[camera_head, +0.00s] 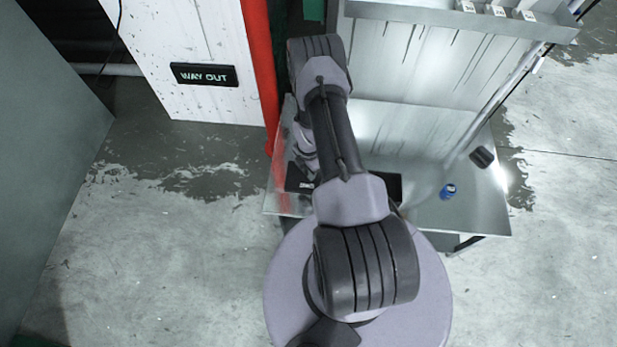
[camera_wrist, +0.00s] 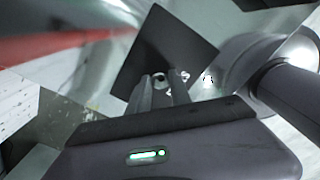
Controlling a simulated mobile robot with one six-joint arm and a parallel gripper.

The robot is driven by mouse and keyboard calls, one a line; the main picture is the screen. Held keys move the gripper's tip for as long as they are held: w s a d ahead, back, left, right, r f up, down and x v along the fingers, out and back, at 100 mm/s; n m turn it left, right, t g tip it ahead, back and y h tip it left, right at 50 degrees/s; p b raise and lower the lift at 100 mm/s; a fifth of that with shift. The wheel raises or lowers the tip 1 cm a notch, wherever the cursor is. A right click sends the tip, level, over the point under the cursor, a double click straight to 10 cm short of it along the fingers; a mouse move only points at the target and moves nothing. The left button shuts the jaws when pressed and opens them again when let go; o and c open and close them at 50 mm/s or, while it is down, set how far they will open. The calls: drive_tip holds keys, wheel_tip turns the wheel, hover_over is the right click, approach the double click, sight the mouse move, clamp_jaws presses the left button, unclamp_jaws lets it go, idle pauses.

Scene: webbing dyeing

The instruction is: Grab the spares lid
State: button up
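The lid (camera_wrist: 200,48) is a dark, flat, square-cornered panel with a small round pale knob (camera_wrist: 159,78) and white lettering, partly hidden in the wrist view. In the head view, a black panel (camera_head: 387,184) lies on the metal table, mostly covered by my arm; it looks like the same lid. My gripper (camera_wrist: 163,77) is over the lid, with its two grey fingers apart and the knob showing between their tips. I cannot tell whether they touch it. In the head view my arm hides the fingers.
The metal table (camera_head: 480,212) also holds a small blue can (camera_head: 448,191) and a dark cylinder (camera_head: 482,157) at the right. A red post (camera_head: 262,70) stands close at the left. A shelf (camera_head: 440,14) hangs above the back. The floor at left is clear.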

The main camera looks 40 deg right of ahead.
clamp_jaws()
